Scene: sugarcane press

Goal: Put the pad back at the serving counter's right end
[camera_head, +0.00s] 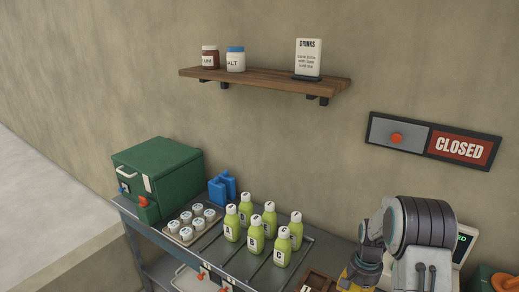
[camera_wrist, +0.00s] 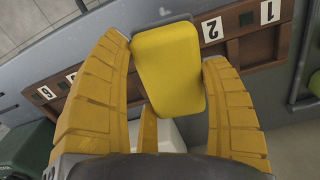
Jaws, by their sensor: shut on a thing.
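The yellow pad (camera_wrist: 168,65) is a smooth block with rounded corners. It sits between the two ribbed yellow fingers of my gripper (camera_wrist: 166,50) in the wrist view, shut on it. The pad is held over a grey surface beside a brown wooden rack (camera_wrist: 247,50) with numbered tags. In the head view my gripper (camera_head: 362,274) is at the bottom right, partly behind my arm, and the pad cannot be made out. The grey counter (camera_head: 225,262) runs along the wall; its right end is hidden behind my arm.
Several green bottles (camera_head: 256,235), a tray of white-lidded jars (camera_head: 186,229), a blue container (camera_head: 222,188) and a green cooler box (camera_head: 158,172) stand on the counter. A wooden shelf (camera_head: 265,82) and a CLOSED sign (camera_head: 433,140) are on the wall. A screen (camera_head: 464,244) stands behind my arm.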

